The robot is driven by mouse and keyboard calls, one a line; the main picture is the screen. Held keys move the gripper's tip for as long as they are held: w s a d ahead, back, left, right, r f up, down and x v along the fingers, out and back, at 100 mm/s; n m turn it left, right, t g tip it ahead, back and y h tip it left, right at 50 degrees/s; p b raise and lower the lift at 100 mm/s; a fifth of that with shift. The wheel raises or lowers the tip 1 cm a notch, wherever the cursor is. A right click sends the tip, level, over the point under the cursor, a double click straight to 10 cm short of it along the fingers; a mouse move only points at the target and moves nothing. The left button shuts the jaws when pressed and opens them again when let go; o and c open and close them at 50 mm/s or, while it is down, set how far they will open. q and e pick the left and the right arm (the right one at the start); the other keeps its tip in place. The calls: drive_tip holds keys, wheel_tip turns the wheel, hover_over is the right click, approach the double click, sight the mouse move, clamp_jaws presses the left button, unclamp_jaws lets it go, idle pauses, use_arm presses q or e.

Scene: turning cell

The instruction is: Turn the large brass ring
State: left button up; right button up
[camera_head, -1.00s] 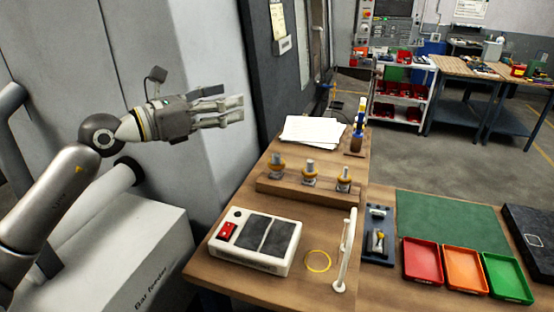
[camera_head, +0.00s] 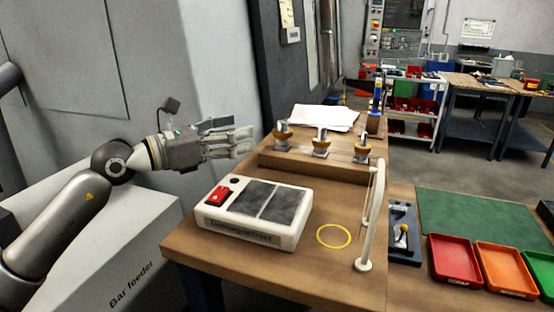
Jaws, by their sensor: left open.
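Three brass-coloured rings sit around grey posts on a wooden rack at the back of the bench: left ring (camera_head: 283,135), middle ring (camera_head: 320,144) and right ring (camera_head: 361,148). I cannot tell for sure which is the large one. My left gripper (camera_head: 243,138) is open and empty, fingers pointing right. In the picture it is left of the rack (camera_head: 300,163) and above the white box (camera_head: 250,215). It appears apart from the rings. My right gripper is not in view.
A thin yellow circle (camera_head: 334,236) lies flat on the bench beside an upright white stand (camera_head: 372,225). Papers (camera_head: 325,117) lie behind the rack. Red (camera_head: 455,260), orange and green trays stand at right, near a green mat (camera_head: 480,218). A grey wall is behind my left arm.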

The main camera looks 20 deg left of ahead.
sight(274, 133)
use_arm(q)
wheel_tip(274, 133, down, 2)
drive_tip(key=shift+f+b, duration=0.15)
drive_tip(key=shift+b, duration=0.4)
drive_tip(key=shift+w+d+p, duration=0.25)
drive_tip(key=shift+w+p, duration=0.05)
drive_tip(key=p+x, duration=0.4)
drive_tip(key=x, duration=0.5)
drive_tip(key=shift+w+d, duration=0.35)
drive_tip(key=shift+w, duration=0.05)
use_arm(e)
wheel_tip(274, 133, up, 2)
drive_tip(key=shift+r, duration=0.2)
